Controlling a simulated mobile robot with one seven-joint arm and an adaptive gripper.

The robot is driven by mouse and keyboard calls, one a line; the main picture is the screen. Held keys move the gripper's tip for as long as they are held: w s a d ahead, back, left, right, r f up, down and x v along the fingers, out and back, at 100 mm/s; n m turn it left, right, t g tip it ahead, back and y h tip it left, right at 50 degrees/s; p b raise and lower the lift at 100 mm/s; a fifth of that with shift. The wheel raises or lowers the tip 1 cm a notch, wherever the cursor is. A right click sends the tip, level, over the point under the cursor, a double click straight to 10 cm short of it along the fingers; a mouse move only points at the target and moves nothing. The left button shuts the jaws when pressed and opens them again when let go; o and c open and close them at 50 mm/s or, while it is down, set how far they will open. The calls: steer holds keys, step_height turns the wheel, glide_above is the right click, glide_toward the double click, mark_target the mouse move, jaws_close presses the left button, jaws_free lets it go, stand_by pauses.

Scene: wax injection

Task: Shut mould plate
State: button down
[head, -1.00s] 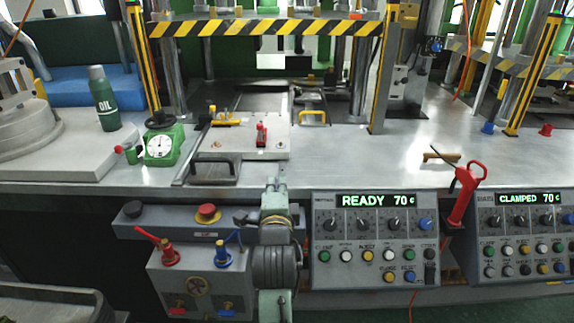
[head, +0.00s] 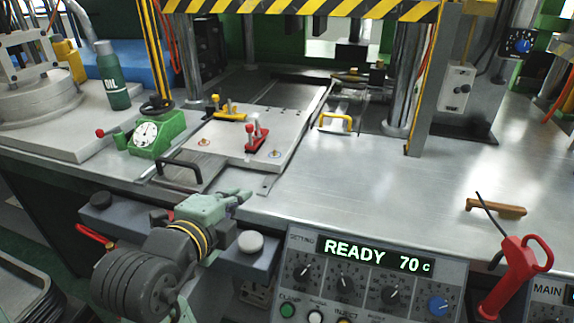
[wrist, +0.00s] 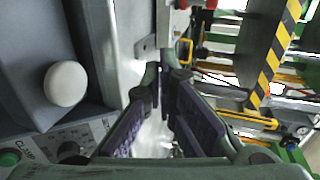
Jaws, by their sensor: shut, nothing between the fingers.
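The pale mould plate (head: 222,142) lies flat-looking on the steel bench in front of the press. It carries a red toggle clamp (head: 257,136) and a yellow clamp (head: 230,112). A dark bar handle (head: 181,168) stands at its front left edge. My gripper (head: 247,195) is just in front of the plate's near edge, over the bench's front edge, apart from the handle and empty. In the wrist view my gripper (wrist: 162,78) shows its two dark-padded fingers close together at the tips. Whether the plate has an upper half is unclear.
A yellow handle (head: 335,121) stands right of the plate. A green dial gauge (head: 152,134) and an oil bottle (head: 113,78) are on the left. The READY control panel (head: 372,270) and a red-handled tool (head: 513,272) are at the front right.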

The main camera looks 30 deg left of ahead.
mark_target(269, 166)
steer(key=shift+w+f+p, duration=0.1)
steer(key=shift+w+p, duration=0.55)
steer(key=shift+p, duration=0.5)
steer(key=p+x, duration=0.1)
steer(key=x, duration=0.3)
steer(key=p+x, duration=0.1)
steer(key=x, duration=0.3)
steer(key=p+x, duration=0.1)
steer(key=x, duration=0.3)
steer(key=shift+w+r, duration=0.2)
steer(key=shift+r, duration=0.1)
